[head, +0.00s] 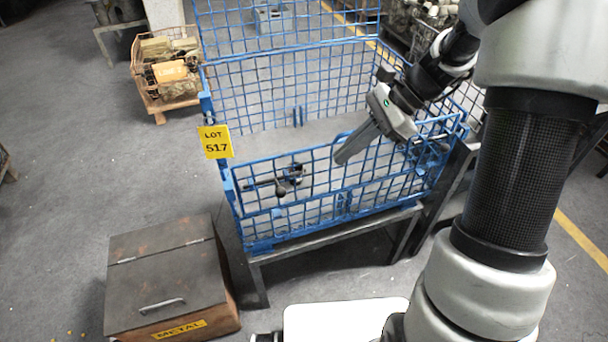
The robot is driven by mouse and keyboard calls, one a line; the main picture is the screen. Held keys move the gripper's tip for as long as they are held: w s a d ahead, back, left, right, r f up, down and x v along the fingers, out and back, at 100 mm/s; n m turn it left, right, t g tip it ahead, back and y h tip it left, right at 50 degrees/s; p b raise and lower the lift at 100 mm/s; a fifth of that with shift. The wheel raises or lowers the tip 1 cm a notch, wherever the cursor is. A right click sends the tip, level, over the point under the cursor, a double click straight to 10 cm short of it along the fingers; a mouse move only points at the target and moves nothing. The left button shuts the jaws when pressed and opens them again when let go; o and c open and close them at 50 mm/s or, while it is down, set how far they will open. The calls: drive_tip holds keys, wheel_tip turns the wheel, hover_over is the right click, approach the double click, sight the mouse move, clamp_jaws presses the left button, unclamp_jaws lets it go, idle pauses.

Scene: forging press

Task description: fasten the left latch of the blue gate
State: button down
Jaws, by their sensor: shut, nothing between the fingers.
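The blue gate (335,196) is the mesh front panel of a blue wire crate (285,60). It stands upright, with its top rail sloping across the picture. The left latch is too small to make out clearly; the gate's left end meets the blue corner post (228,185) just below a yellow LOT 517 tag (215,142). My gripper (342,157) is shut and empty. It points down and left near the middle of the gate's top rail, well to the right of that left end. I cannot tell whether it touches the rail.
Dark metal parts (290,178) lie inside the crate near the gate. The crate rests on a grey metal stand (330,241). A lidded box labelled METAL (165,265) stands at the lower left. A pallet cage (168,75) stands at the back left. Floor left of the crate is open.

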drive_tip(key=shift+a, duration=0.15)
drive_tip(key=b, duration=0.1)
approach(280, 194)
drive_tip(key=shift+w+a+f, duration=0.5)
drive_tip(key=shift+a+f, duration=0.55)
drive_tip(key=shift+f, duration=1.7)
drive_tip(key=a, duration=0.2)
drive_tip(key=s+a, duration=0.1)
drive_tip(key=a, duration=0.1)
drive_tip(key=shift+s+a, duration=0.2)
drive_tip(key=shift+a, duration=0.05)
